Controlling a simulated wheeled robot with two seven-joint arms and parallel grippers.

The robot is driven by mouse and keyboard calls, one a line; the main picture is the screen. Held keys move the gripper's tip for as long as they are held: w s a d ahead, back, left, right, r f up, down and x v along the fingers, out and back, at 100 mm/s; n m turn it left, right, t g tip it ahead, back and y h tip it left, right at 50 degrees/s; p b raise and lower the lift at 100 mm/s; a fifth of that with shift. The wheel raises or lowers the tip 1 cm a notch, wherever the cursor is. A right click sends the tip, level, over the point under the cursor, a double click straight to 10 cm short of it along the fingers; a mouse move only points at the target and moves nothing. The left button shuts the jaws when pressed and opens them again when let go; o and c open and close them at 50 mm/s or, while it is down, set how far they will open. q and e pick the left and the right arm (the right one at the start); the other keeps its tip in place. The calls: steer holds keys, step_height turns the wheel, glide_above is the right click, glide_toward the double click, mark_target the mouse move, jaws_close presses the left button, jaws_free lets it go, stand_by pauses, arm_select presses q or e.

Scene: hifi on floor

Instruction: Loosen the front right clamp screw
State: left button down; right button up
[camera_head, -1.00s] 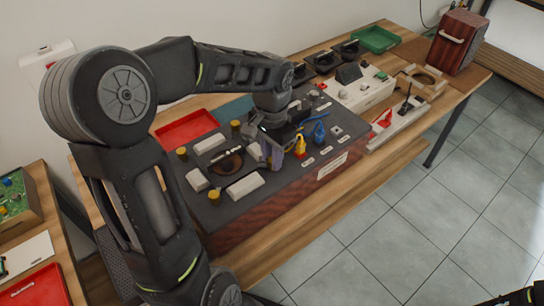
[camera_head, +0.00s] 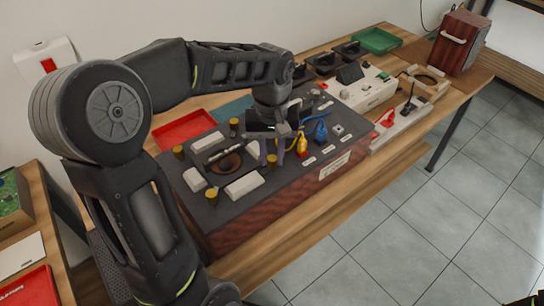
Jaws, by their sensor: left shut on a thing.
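Several brass-coloured clamp screws stand on the dark top of a wooden-sided box (camera_head: 222,222): one at the back (camera_head: 234,127), one at the left (camera_head: 179,152) and one at the front (camera_head: 212,196). The front right clamp screw (camera_head: 271,160) shows as a small brass patch low between the fingers of my left gripper (camera_head: 272,154). That gripper points down and is shut on this screw. The fingers and wrist hide most of it. The screws surround a dark round opening with a pale bar across it.
Yellow (camera_head: 302,146) and blue (camera_head: 320,132) plugs with cables stand close to the right of my left gripper. Pale blocks (camera_head: 244,186) lie around the opening. A red tray (camera_head: 184,129) is behind the box. Clear floor lies at the right.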

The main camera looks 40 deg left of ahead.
mark_target(272, 158)
arm_select(q)
steer(key=n+b, duration=0.1)
steer(key=n, duration=0.4)
steer(key=shift+n, duration=0.3)
steer(key=n, duration=0.5)
steer(key=shift+b, duration=0.4)
steer(key=shift+n, duration=0.3)
steer(key=c, duration=1.2)
jaws_free()
step_height(272, 158, up, 8)
steer(key=shift+f, duration=0.1)
